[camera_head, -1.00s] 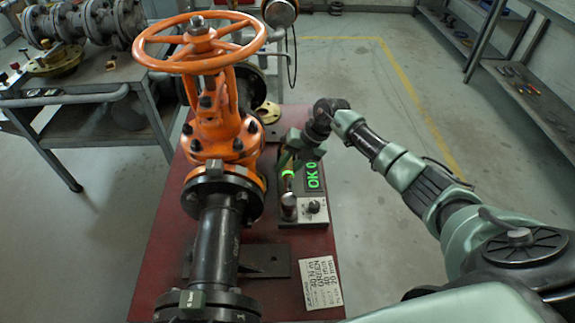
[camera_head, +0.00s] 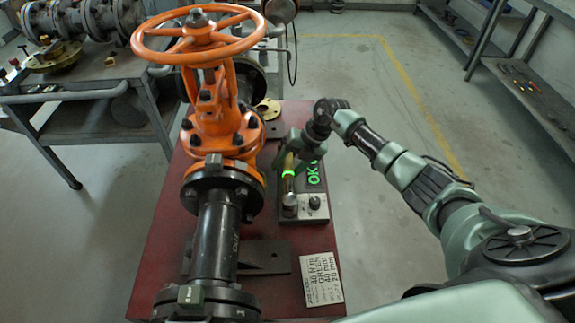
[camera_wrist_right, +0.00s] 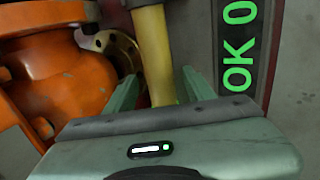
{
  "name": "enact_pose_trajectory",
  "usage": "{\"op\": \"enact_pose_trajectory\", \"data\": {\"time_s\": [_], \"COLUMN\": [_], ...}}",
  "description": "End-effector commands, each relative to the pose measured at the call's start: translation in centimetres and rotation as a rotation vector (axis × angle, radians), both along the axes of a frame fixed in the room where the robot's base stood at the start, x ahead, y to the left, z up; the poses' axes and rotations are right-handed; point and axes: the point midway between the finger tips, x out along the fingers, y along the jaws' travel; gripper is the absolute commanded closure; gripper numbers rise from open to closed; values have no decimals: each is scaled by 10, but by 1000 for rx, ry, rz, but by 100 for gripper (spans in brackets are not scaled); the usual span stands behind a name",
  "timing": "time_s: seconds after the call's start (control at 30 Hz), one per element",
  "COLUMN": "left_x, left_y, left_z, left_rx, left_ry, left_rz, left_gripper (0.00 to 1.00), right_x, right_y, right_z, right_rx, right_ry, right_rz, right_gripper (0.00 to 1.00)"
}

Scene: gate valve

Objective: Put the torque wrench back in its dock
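The torque wrench stands upright at the dock on the red bench; its yellow handle (camera_head: 288,162) and lit green ring (camera_head: 288,175) show in the head view. The dock (camera_head: 303,205) has a knob and a display (camera_head: 314,176) with green "OK" text. My right gripper (camera_head: 291,150) is at the handle's upper part. In the right wrist view the yellow handle (camera_wrist_right: 155,55) passes between the green fingers (camera_wrist_right: 160,90), which look spread with small gaps beside it. The wrench's lower end is hard to make out. My left gripper is not in view.
The orange gate valve (camera_head: 217,125) with its handwheel stands close left of the dock on a black pipe (camera_head: 217,240). A printed card (camera_head: 321,280) lies on the red bench (camera_head: 165,245). A grey workbench (camera_head: 95,90) stands at left.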

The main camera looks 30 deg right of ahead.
Motion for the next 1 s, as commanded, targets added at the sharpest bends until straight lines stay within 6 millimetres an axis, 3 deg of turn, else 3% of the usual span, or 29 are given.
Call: {"op": "enact_pose_trajectory", "data": {"time_s": [0.17,0.53,1.0], "left_x": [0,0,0], "left_y": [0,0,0], "left_z": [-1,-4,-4], "left_rx": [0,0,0], "left_ry": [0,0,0], "left_rz": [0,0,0], "left_gripper": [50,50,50], "right_x": [-2,-13,-15], "right_y": [-7,-30,-33], "right_z": [12,64,72], "right_rx": [-2,1,4], "right_ry": [-4,-7,-6], "right_rz": [-1,-1,-1], "right_gripper": [46,46,46]}}
